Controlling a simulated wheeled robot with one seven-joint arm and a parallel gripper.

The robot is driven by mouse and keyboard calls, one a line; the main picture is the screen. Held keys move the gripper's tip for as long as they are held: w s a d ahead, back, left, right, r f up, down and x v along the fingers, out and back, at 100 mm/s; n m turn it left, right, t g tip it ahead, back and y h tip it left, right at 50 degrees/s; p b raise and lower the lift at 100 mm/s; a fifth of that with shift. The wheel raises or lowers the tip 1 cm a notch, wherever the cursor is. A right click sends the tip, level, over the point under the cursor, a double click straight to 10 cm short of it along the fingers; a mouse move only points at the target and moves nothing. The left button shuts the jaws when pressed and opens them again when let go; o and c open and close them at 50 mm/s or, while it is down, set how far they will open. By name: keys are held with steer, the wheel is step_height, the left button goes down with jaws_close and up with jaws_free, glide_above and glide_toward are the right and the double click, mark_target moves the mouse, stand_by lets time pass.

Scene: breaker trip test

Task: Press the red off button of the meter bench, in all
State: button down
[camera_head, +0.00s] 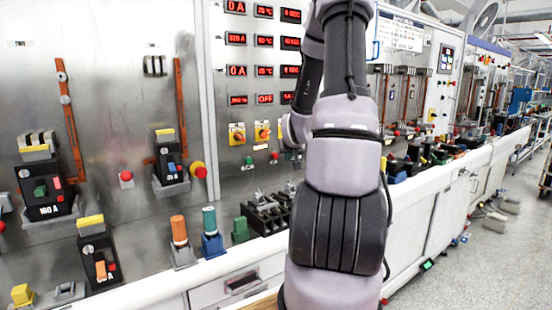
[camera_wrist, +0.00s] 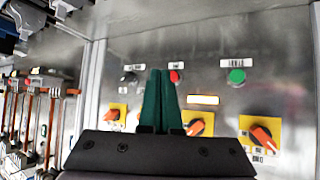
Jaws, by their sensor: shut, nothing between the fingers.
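The meter bench is a steel panel with red number displays. In the wrist view its small red button (camera_wrist: 175,76) sits under a white label, between a dark button (camera_wrist: 129,77) on the left and a green button (camera_wrist: 237,76) on the right. My gripper (camera_wrist: 160,72) is shut and empty, its green fingers pointing at the panel. The fingertips appear just left of the red button and partly overlap it; I cannot tell whether they touch. In the head view a red button (camera_head: 274,156) shows left of my arm, which hides my gripper.
Orange rotary switches on yellow plates (camera_wrist: 262,134) stand close to the buttons. In the head view, larger red knobs (camera_head: 198,171) are on the left panel. Breakers (camera_head: 100,256) and coloured blocks line the white bench edge. Open floor (camera_head: 500,240) lies at the right.

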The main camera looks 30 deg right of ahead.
mark_target(278, 155)
steer(key=shift+h, duration=0.4)
steer(key=d+f, duration=0.2)
steer(key=d, duration=0.1)
steer(key=shift+w+f, duration=0.1)
steer(key=shift+f, duration=0.25)
steer(key=w, duration=0.8)
steer(key=shift+w+a, duration=0.35)
steer(key=shift+w, duration=0.05)
steer(key=shift+w, duration=0.15)
stand_by(1.3)
steer(key=shift+w, duration=0.25)
steer(key=shift+w+a, duration=0.1)
steer(key=shift+w, duration=0.4)
stand_by(0.6)
stand_by(0.4)
steer(key=shift+s, duration=0.9)
